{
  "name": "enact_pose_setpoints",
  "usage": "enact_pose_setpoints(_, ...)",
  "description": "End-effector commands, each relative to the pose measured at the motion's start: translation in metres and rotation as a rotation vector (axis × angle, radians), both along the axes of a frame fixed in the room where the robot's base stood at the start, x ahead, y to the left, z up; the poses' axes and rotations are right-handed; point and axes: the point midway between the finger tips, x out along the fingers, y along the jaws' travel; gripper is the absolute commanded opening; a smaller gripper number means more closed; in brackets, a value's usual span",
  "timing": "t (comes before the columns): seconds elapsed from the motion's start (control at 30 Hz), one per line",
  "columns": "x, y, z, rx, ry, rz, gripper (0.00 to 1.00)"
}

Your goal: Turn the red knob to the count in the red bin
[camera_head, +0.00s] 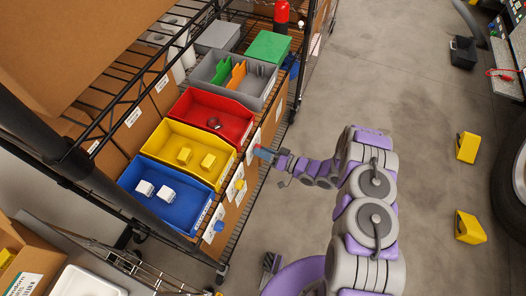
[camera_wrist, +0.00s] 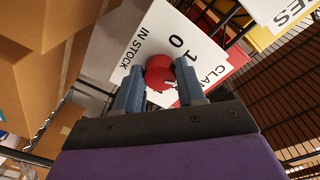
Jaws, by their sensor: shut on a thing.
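The red bin (camera_head: 190,108) sits on the rack shelf behind the yellow bin, in the head view. One small dark, roundish item (camera_head: 214,123) shows inside it; I cannot tell exactly what it is. My gripper (camera_head: 263,153) is at the shelf's front, near the labels below the red and yellow bins. In the wrist view my gripper (camera_wrist: 159,72) is shut on the red knob (camera_wrist: 159,74), one blue finger on each side. The knob is on a white IN STOCK card (camera_wrist: 145,38) showing 0 and 1. The knob's pointer is hard to read. In the head view the knob is hidden.
A yellow bin (camera_head: 158,137) with two yellow blocks and a blue bin (camera_head: 140,178) with two white items stand nearer. Their yellow knob (camera_head: 240,185) and blue knob (camera_head: 219,227) are below. A grey divided bin (camera_head: 205,72) stands behind.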

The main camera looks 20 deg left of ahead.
Motion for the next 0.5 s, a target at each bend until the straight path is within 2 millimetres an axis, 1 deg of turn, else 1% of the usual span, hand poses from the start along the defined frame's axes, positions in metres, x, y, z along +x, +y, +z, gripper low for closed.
enact_pose_setpoints(0.03,0.0007,-0.0004,-0.0006,-0.001,0.000,-0.003,0.23)
enact_pose_setpoints(0.2,0.0012,-0.0005,-0.0010,-0.002,0.000,-0.004,0.08)
enact_pose_setpoints(0.5,0.0020,-0.0008,-0.0003,-0.007,-0.046,-0.004,0.08)
